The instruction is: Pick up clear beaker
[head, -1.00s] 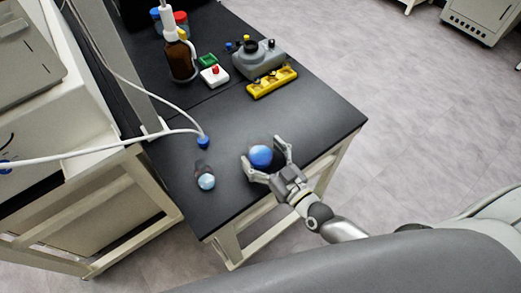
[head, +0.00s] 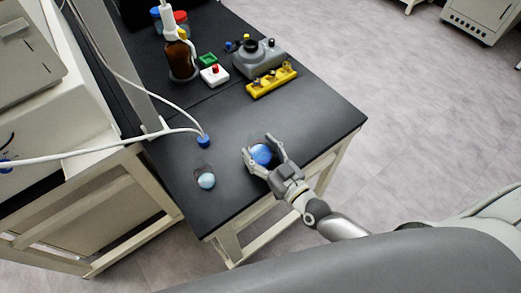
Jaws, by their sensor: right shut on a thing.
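A clear beaker with blue contents (head: 261,154) stands on the black tabletop near its front edge. My right gripper (head: 257,150) comes in from the lower right and is shut on this beaker, one finger on each side. The glass walls are hard to make out; the blue shows best. A second clear vessel with pale blue contents (head: 206,180) stands to the left, apart from the gripper. My left gripper is not in view.
A brown bottle (head: 181,60), a white box with a red button (head: 214,75), a grey device (head: 258,58) and a yellow rack (head: 271,81) stand farther back on the black table (head: 310,120). A white hose ends at a blue cap (head: 203,141).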

